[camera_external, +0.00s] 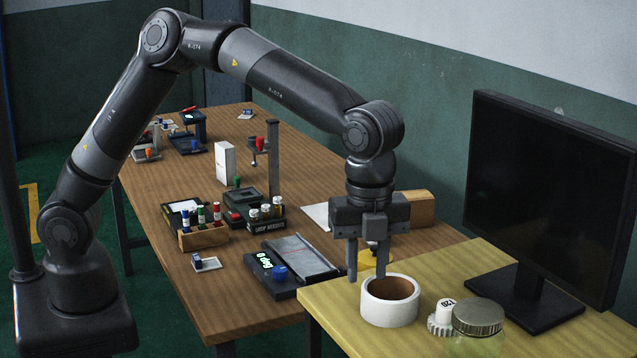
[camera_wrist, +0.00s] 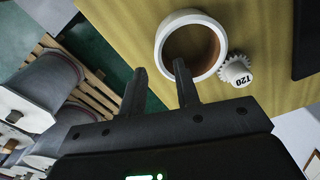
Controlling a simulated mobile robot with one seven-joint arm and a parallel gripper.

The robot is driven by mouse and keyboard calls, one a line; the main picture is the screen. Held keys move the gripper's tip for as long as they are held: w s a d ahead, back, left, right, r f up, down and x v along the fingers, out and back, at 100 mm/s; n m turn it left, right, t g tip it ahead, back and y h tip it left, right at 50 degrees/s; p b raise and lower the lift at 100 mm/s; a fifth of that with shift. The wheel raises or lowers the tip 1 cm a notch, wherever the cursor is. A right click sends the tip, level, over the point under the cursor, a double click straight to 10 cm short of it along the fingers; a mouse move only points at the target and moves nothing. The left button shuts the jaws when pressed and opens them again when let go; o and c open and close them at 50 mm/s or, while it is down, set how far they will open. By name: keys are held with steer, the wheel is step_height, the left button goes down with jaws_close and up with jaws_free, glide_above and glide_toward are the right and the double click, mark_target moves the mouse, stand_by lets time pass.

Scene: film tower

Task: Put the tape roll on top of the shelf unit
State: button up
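The tape roll (camera_external: 390,312) is a wide white ring with a brown core, lying flat on the yellowish table at the lower right. It also shows at the top of the wrist view (camera_wrist: 162,44). My gripper (camera_external: 367,277) points down, open and empty, at the roll's left rear edge. In the wrist view its fingertips (camera_wrist: 160,72) are apart, and the right one overlaps the roll's rim. I cannot tell whether it touches the roll or hangs above it. I cannot make out the shelf unit in either view.
A black monitor (camera_external: 545,200) rises behind. The long brown table (camera_external: 235,305) holds several small items. The wrist view shows grey drums on a wooden pallet (camera_wrist: 92,92).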

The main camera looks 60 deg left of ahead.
step_height(320, 180, up, 7)
steer(key=s+a+r+n+t, duration=0.25)
steer(key=a+n, duration=0.35)
steer(key=a, duration=0.8)
steer(key=s+a+r+n+t, duration=0.1)
steer(key=a+r+n, duration=0.3)
steer(key=a, duration=1.1)
steer(key=s+a+f+n+t, duration=0.1)
steer(key=s+a+f+n, duration=0.2)
steer(key=s+a+n, duration=0.2)
steer(key=s+a+f+n+t, duration=0.1)
steer(key=s+a+f+n, duration=0.2)
steer(key=s+a+n, duration=0.3)
steer(key=s+a, duration=0.1)
steer(key=a, duration=0.4)
steer(key=shift+s+a+n, duration=0.3)
steer(key=shift+s+a, duration=0.05)
steer(key=shift+s, duration=0.05)
